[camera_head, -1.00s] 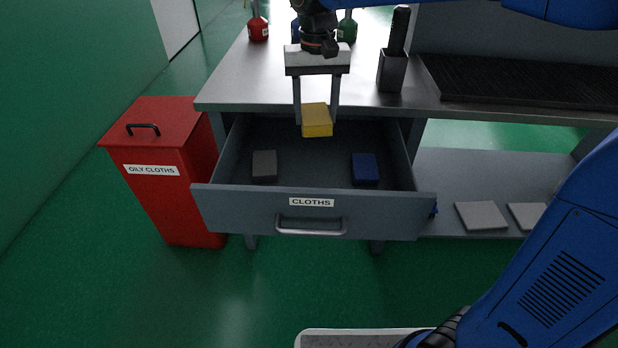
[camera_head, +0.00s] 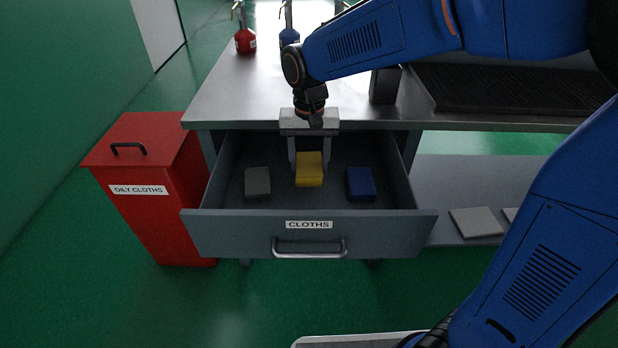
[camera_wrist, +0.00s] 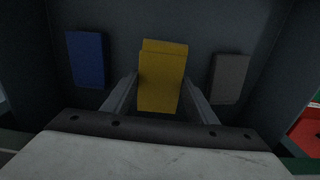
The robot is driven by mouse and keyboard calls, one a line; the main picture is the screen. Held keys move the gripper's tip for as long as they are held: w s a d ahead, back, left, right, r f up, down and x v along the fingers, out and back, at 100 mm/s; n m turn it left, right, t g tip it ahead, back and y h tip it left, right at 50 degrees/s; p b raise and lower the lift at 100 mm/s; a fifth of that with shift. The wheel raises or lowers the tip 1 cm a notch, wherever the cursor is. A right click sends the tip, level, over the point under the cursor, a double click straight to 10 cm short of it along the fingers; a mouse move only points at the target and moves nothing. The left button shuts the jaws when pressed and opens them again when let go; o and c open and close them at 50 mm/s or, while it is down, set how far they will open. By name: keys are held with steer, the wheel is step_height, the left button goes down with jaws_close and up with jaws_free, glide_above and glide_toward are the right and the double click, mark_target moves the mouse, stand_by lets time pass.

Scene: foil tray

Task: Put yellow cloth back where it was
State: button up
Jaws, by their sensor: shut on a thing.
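The yellow cloth (camera_head: 309,170) is a folded block inside the open drawer (camera_head: 250,232) labelled CLOTHS. It is between a grey cloth (camera_head: 257,182) on its left and a blue cloth (camera_head: 361,184) on its right in the head view. My gripper (camera_head: 309,160) points down into the drawer and is shut on the yellow cloth. In the wrist view the yellow cloth (camera_wrist: 161,78) sits between the two fingers, with the blue cloth (camera_wrist: 87,60) left and the grey cloth (camera_wrist: 229,78) right. I cannot tell whether the yellow cloth touches the drawer floor.
A red bin (camera_head: 160,205) labelled OILY CLOTHS stands left of the drawer. The grey worktop (camera_head: 235,95) above holds a red bottle (camera_head: 245,40), a blue bottle (camera_head: 289,30) and a black ridged mat (camera_head: 500,92). Grey pads (camera_head: 476,222) lie on the lower shelf at right.

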mark_target(310, 165)
steer(key=shift+f, duration=2.65)
steer(key=shift+f, duration=0.15)
steer(key=o, duration=1)
step_height(310, 165, up, 12)
steer(key=shift+r, duration=0.2)
